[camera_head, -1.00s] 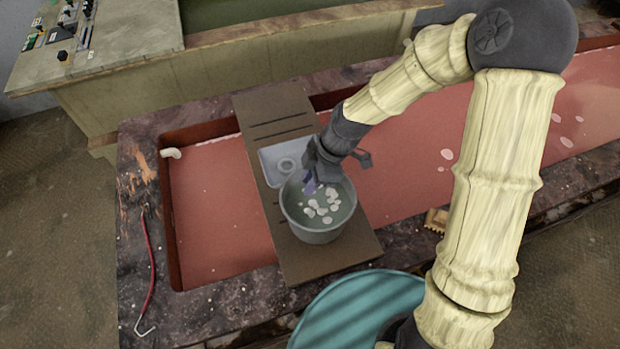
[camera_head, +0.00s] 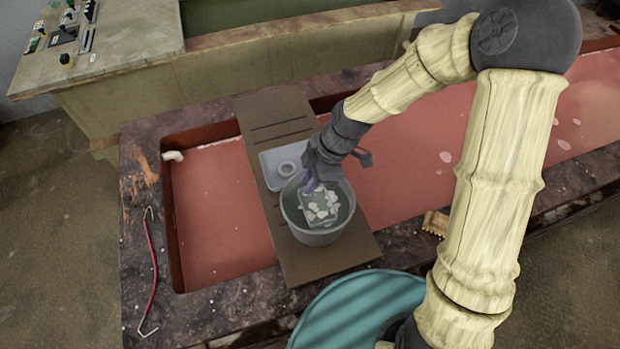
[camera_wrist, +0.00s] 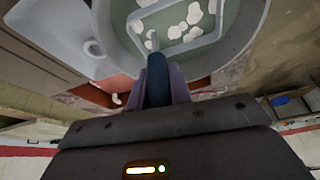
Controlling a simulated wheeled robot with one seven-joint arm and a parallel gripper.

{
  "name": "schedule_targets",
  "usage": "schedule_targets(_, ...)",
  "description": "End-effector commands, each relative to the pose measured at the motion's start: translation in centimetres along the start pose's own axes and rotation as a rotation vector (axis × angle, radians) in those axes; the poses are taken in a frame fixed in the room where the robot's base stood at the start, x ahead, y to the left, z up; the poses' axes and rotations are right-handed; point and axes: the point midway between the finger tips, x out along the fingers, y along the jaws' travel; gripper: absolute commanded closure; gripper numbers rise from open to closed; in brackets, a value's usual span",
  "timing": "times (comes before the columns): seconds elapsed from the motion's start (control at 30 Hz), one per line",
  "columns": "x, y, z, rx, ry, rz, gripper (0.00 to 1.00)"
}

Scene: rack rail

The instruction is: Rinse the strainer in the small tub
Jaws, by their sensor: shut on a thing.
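The small tub (camera_head: 318,237) is a round grey vessel of greenish water, standing on a brown board; its rim also shows in the wrist view (camera_wrist: 250,42). The strainer (camera_wrist: 188,46) has a pale square frame and a dark blue handle. In the head view the strainer (camera_head: 309,220) shows within the tub's rim, with several whitish blobs over it. I cannot tell whether it is under the water or just at its surface. My gripper (camera_head: 312,188) is at the tub's far edge, shut on the strainer's handle; its purple fingers (camera_wrist: 158,88) flank the handle.
The brown board (camera_head: 300,262) bridges a long trough of reddish liquid (camera_head: 215,215). A pale tray (camera_head: 270,158) with a round piece in it sits behind the tub. A red hooked rod (camera_head: 153,275) lies on the left rim. A teal round thing (camera_head: 345,310) is in front.

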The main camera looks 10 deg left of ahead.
Motion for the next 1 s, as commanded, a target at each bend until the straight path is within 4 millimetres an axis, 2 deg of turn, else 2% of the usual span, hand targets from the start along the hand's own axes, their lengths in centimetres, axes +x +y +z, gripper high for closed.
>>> schedule_targets(0.1, -1.0, 0.0, -0.4, -0.001, 0.000, 0.001, 1.00)
schedule_targets(1.0, -6.1, 0.0, -2.5, -0.001, 0.000, 0.000, 1.00)
